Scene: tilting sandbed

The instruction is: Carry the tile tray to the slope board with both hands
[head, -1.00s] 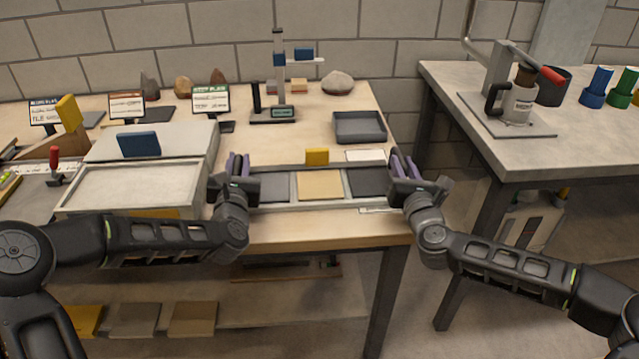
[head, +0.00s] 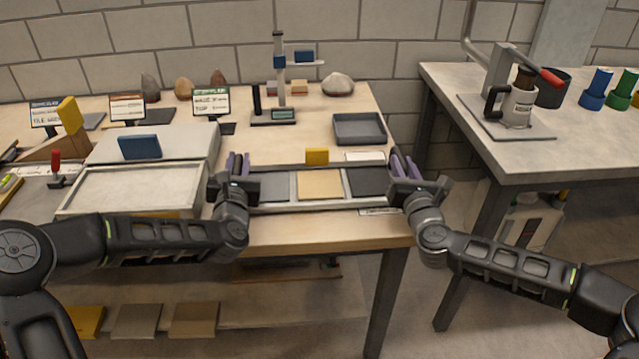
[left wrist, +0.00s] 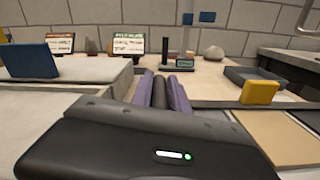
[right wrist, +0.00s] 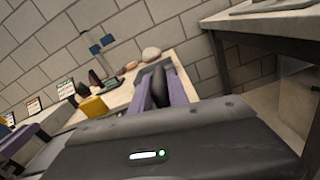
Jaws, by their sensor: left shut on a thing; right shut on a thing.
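The tile tray (head: 325,204) is a long shallow frame with a dark grey tile, a tan tile (head: 319,184) and a darker tile side by side. A small yellow block (head: 317,156) stands at its back edge. My left gripper (head: 238,166) is shut on the tray's left end and my right gripper (head: 403,168) on its right end. The grip points are mostly hidden by the grippers. Whether the tray touches the table is unclear. A pale framed board (head: 132,188) at the left, perhaps the slope board, lies close beside my left gripper.
A grey raised slab with a blue block (head: 140,147) lies behind the pale board. A dark empty tray (head: 359,128) and a measuring stand (head: 275,115) are further back. A second table (head: 556,155) stands at the right, across a gap. The table middle is fairly clear.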

